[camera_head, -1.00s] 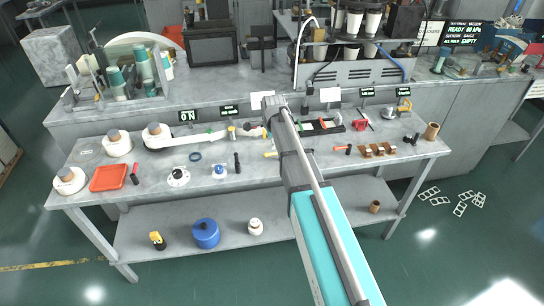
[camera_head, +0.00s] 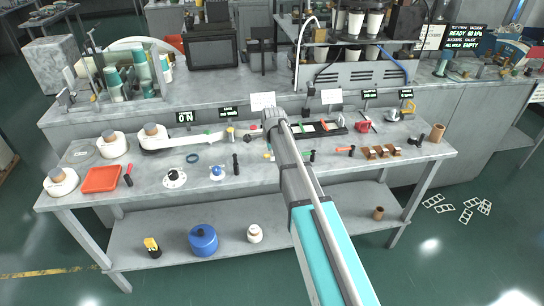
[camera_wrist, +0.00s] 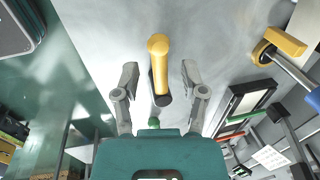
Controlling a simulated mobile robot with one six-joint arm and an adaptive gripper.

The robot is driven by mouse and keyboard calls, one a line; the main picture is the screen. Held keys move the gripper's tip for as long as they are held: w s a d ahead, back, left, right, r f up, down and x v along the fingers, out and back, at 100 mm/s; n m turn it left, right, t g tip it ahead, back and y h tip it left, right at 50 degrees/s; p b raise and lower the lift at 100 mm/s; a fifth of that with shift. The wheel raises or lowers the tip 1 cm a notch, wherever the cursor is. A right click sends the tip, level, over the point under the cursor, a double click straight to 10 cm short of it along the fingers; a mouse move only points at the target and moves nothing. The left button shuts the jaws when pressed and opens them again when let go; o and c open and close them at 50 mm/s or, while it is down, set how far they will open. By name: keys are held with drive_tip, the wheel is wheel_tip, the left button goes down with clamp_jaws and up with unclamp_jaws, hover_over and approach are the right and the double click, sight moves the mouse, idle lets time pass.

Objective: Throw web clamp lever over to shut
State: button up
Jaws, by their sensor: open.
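In the wrist view a yellow handle (camera_wrist: 159,62) with a dark lower end lies between the two fingers of my gripper (camera_wrist: 159,72). The fingers are open, with a gap on each side of it. I cannot tell for sure whether this handle is the web clamp lever. In the head view my gripper is over the middle of the bench, beyond the end of my arm; its fingers are hidden. A pale web strip (camera_head: 196,138) runs from the white roll (camera_head: 152,136) towards it. Small yellow and red parts (camera_head: 231,130) are at the strip's right end.
A black tray (camera_head: 342,131) with coloured tools lies right of my arm; it also shows in the wrist view (camera_wrist: 243,106). Another yellow part (camera_wrist: 283,42) with a metal rod is at the wrist view's upper right.

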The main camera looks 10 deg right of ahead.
drive_tip(key=shift+f, duration=0.1)
idle(0.3)
clamp_jaws()
drive_tip(key=shift+d, duration=0.1)
